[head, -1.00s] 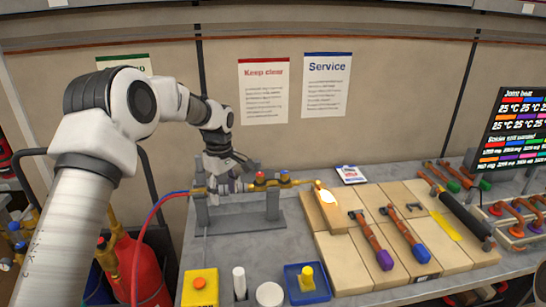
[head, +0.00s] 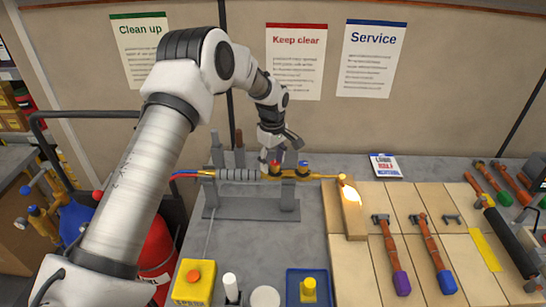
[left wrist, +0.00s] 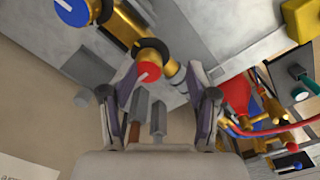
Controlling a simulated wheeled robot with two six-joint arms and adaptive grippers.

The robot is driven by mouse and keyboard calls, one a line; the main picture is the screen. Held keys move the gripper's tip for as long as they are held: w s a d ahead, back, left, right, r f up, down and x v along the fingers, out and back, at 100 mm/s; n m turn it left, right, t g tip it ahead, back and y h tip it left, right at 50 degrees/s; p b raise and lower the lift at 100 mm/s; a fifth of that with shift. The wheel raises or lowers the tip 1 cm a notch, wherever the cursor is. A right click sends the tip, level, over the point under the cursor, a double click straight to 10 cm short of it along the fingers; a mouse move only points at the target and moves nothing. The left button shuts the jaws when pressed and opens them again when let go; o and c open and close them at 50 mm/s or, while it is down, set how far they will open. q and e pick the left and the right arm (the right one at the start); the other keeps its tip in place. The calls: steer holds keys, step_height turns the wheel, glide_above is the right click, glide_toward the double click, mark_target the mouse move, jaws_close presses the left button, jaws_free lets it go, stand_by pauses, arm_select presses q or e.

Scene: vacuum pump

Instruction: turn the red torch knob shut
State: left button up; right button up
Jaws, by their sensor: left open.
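The brass torch (head: 325,176) rests across a grey stand, with a lit flame (head: 350,195) at its right end. Its red knob (head: 276,163) is on top near the middle, left of the blue knob (head: 303,164). My left gripper (head: 271,154) is open, pointing down at the red knob and partly covering it. The blue knob (left wrist: 72,11) is up and left there. Contact cannot be told. My right gripper is not in view.
The flame lies over a pale block (head: 353,222) beside a tiled work area. Red-handled tools (head: 388,250) lie on the tiles. A yellow box (head: 194,284) and a blue tray (head: 309,301) stand in front. Grey posts (head: 216,150) rise behind the torch.

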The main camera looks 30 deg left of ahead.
arm_select(q)
steer(key=shift+w+d+f, duration=0.1)
steer(key=shift+w+f, duration=0.9)
steer(key=shift+f, duration=0.05)
steer(key=shift+s+r, duration=0.1)
steer(key=c, duration=0.5)
steer(key=shift+s+r, duration=0.25)
steer(key=shift+s, duration=0.2)
jaws_close()
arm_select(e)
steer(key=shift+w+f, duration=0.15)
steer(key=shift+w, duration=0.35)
